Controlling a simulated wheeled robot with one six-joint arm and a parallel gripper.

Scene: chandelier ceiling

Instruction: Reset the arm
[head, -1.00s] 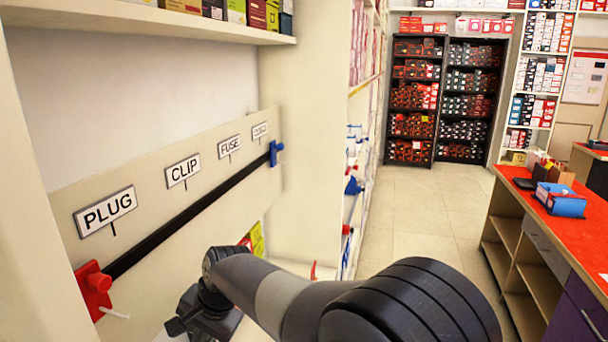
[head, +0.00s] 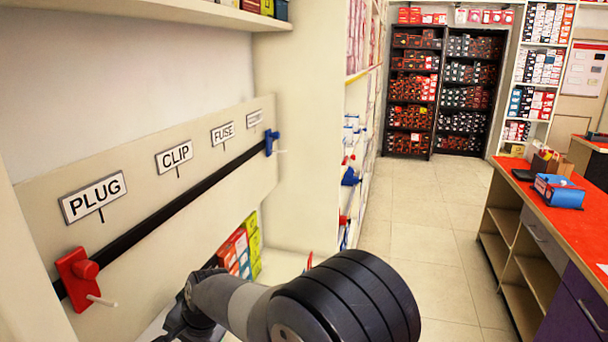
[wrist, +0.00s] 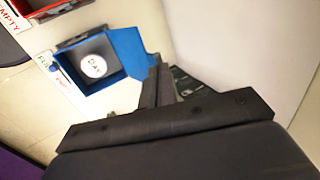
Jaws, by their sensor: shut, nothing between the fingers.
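My arm reaches from the bottom middle of the head view toward the lower left. In that view my gripper is mostly cut off by the bottom edge. In the wrist view my gripper's (wrist: 165,86) dark fingers are close together, with nothing seen held between them. A blue open-fronted box (wrist: 128,45) with a round white "DAY" label inside lies beyond the fingers, up and left; I cannot tell whether they touch it.
A panel with PLUG (head: 93,196), CLIP (head: 174,157) and FUSE (head: 223,133) signs and a black rail (head: 180,204) stands left. A red block (head: 76,279) and a blue block (head: 270,142) sit on the rail. A red-topped counter (head: 560,230) is right; the aisle floor (head: 430,220) is clear.

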